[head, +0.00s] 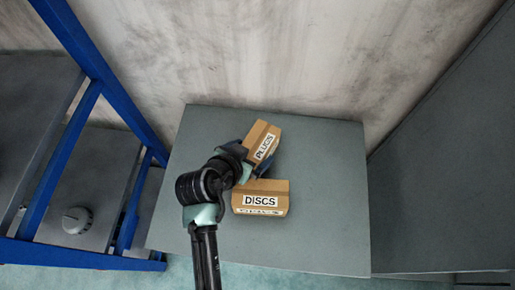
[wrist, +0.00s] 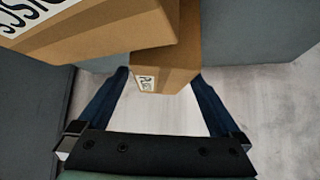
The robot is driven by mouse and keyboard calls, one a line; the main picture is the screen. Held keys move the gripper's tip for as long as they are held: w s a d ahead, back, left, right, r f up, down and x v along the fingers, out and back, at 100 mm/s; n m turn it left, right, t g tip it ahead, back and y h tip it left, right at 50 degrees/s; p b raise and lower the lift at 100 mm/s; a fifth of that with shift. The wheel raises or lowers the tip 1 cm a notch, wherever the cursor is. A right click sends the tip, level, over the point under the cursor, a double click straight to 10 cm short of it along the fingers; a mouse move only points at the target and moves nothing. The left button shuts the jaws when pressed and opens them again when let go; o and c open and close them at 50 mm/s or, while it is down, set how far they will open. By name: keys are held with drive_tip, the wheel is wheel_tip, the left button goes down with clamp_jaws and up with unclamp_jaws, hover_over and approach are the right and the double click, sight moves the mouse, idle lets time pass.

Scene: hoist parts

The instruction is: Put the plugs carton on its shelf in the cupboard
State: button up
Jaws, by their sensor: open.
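The plugs carton (head: 264,137), a brown box with a white PLUGS label, stands at a slant on the grey table (head: 325,150). In the wrist view the plugs carton (wrist: 165,60) shows between the far ends of my two blue fingers. My gripper (head: 253,160) is open, with its fingers spread to either side of the carton's near end. I cannot tell whether they touch it. My gripper also shows in the wrist view (wrist: 160,80). No open cupboard shelf can be made out.
The discs carton (head: 260,198) stands just in front of the plugs carton, close to my gripper, and fills the upper left of the wrist view (wrist: 95,30). A blue-framed rack (head: 95,95) is at left. A tall grey panel (head: 445,150) stands at right. The table's right side is clear.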

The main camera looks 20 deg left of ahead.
sight(258, 147)
drive_tip(key=shift+x, duration=2.35)
drive_tip(key=shift+w+a+r, duration=0.1)
drive_tip(key=shift+a, duration=0.05)
drive_tip(key=shift+c, duration=0.3)
